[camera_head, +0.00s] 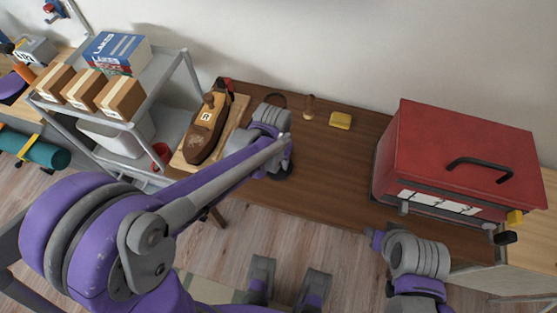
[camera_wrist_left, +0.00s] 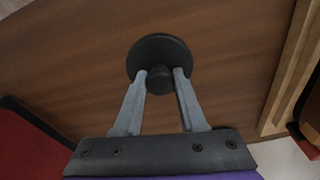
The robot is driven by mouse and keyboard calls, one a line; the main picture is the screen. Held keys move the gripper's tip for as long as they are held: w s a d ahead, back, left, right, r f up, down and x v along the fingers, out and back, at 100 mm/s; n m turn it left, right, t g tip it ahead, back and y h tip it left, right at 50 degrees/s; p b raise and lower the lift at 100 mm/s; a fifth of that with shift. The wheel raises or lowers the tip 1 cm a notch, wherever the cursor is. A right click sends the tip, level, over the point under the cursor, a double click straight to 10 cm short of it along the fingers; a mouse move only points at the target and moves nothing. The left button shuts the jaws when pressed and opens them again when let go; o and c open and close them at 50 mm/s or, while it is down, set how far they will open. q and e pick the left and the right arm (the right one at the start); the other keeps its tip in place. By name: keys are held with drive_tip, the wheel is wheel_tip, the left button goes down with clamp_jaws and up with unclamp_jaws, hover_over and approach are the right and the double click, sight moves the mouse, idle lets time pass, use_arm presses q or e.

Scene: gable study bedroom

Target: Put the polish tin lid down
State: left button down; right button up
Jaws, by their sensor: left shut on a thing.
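The polish tin lid is a dark round disc with a knob (camera_wrist_left: 158,52) in the left wrist view. My left gripper (camera_wrist_left: 159,78) is shut on its knob, and the disc faces the brown tabletop. I cannot tell whether the lid touches the table. In the head view the left gripper (camera_head: 281,165) is over the front part of the table (camera_head: 330,185), and the lid is mostly hidden by it. A dark round rim (camera_head: 274,99) shows behind my left wrist, partly covered. My right arm is at the lower right; its fingers cannot be made out.
A brown shoe (camera_head: 208,125) marked R lies on a wooden tray (camera_head: 186,164) to the left. A small brush-like item (camera_head: 309,107) and a yellow block (camera_head: 340,120) stand at the back. A red toolbox (camera_head: 455,150) fills the right. The middle of the table is clear.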

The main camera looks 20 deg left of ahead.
sight(276, 165)
use_arm(q)
drive_tip(key=shift+f, duration=0.2)
drive_tip(key=shift+c, duration=2.4)
unclamp_jaws()
drive_tip(key=shift+r, duration=0.1)
drive_tip(key=shift+r, duration=0.45)
wheel_tip(276, 165, up, 11)
drive_tip(key=s+p, duration=0.2)
drive_tip(key=s+a+f+n+t, duration=0.1)
drive_tip(key=s+a, duration=0.2)
drive_tip(key=s, duration=0.4)
drive_tip(key=s+a+f+n+t, duration=0.1)
drive_tip(key=s+a+f+t, duration=0.1)
drive_tip(key=s, duration=0.5)
drive_tip(key=shift+a+n+t, duration=0.3)
drive_tip(key=shift+a, duration=0.55)
